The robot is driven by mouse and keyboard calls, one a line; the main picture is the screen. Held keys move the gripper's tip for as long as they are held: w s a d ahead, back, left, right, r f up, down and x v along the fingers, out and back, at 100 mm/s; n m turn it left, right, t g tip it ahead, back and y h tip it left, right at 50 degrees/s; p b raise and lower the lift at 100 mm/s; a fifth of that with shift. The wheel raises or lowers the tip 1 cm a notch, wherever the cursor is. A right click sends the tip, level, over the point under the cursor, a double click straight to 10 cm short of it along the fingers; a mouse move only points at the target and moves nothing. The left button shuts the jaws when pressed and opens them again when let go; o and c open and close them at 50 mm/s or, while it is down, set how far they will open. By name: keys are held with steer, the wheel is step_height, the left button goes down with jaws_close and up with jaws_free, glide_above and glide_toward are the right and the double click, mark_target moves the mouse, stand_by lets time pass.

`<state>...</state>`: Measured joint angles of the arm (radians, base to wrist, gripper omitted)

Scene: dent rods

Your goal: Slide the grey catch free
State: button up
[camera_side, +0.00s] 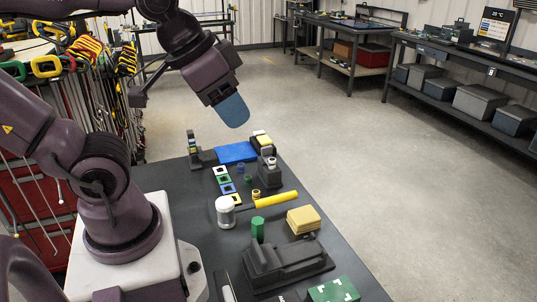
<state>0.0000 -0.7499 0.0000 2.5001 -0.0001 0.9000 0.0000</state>
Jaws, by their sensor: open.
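I cannot pick out the grey catch for certain. A dark grey block-shaped fixture (285,262) sits near the front of the dark work table (190,185), and any catch on it is too small to tell. My gripper (233,110) is high above the far part of the table, with its blue end pointing down and to the right. It is open and touches nothing that I can see. The gap between its fingers is hidden from this side.
A yellow-handled hammer (270,200) lies mid-table. A green cylinder (257,229), yellow pads (303,219) and a green block (333,291) are near the fixture. A blue pad (236,152) lies at the far end. A rack of rods (95,95) stands at left.

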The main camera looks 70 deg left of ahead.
steer(key=shift+c, duration=0.2)
steer(key=shift+a, duration=0.1)
steer(key=shift+c, duration=0.2)
steer(key=g, duration=0.6)
glide_toward(267, 147)
step_height(267, 147, down, 10)
steer(key=shift+s+a+f, duration=0.15)
steer(key=shift+c, duration=0.4)
jaws_close()
